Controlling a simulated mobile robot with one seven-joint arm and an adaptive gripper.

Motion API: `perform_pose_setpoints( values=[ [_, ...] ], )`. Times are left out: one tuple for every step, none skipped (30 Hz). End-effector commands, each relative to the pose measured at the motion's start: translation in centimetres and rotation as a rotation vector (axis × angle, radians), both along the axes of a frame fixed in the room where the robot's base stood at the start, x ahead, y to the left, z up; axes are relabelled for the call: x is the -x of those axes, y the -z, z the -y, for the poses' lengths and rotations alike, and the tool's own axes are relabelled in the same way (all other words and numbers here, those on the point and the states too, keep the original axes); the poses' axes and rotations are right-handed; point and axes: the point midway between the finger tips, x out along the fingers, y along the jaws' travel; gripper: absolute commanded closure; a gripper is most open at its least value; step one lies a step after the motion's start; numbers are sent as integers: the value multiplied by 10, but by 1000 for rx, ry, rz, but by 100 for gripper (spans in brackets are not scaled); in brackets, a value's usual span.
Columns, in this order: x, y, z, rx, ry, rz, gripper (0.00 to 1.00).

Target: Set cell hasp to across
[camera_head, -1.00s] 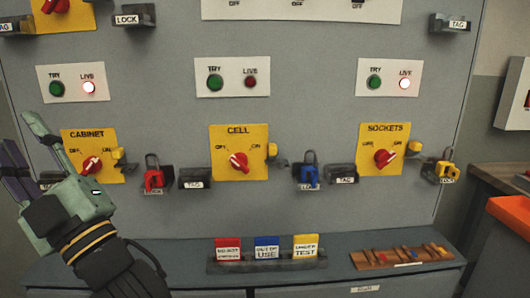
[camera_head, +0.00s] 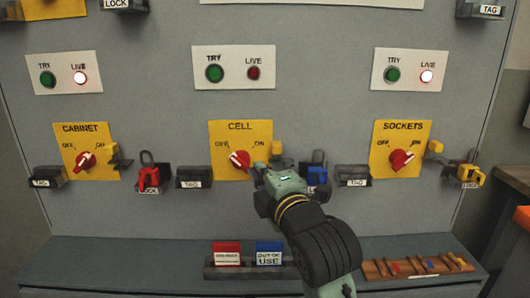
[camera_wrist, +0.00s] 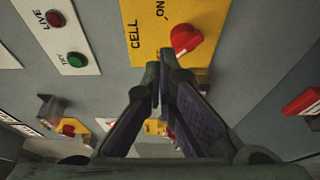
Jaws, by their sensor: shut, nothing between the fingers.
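The cell hasp (camera_head: 276,148) is a small yellow piece with a darker part, at the right edge of the yellow CELL plate (camera_head: 222,134). It sticks out beside the plate, and my gripper partly covers the area below it. The red CELL knob (camera_head: 240,159) points up-left toward OFF. My gripper (camera_head: 257,172) is shut and empty, its tips just right of and below the knob, left of and below the hasp. In the wrist view the fingertips (camera_wrist: 163,65) overlap the plate (camera_wrist: 146,30) beside the red knob (camera_wrist: 186,39). I cannot make out the hasp there.
A blue padlock (camera_head: 317,175) hangs right of my gripper, partly hidden. A red padlock (camera_head: 149,177) and a TAG holder (camera_head: 193,177) are left of it. CABINET (camera_head: 86,130) and SOCKETS (camera_head: 401,127) plates flank CELL. Signs (camera_head: 227,252) stand on the ledge below.

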Motion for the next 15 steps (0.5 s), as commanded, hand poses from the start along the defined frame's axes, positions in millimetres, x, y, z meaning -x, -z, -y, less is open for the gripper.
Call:
perform_pose_setpoints(
  values=[
    [0,0,0,-1,0,1,100],
    [0,0,0,-1,0,1,100],
    [0,0,0,-1,-1,1,100],
    [0,0,-1,-1,-1,1,100],
    [-1,0,-1,-2,-1,0,100],
    [-3,-1,-2,-2,-2,0,100],
    [-5,-1,-2,-3,-2,-1,100],
    [-7,-1,-3,-3,-3,-1,100],
    [-11,-1,-5,-3,-3,-2,100],
    [-15,-1,-6,-3,-3,-2,100],
    [-20,-2,-8,-4,-4,-3,100],
    [-26,-1,-11,-3,-5,-3,100],
    [-32,-2,-13,-4,-4,-3,100],
    [-38,-3,-15,-4,-4,-4,100],
    [-47,-3,-18,-4,-4,-4,100]
  ],
)
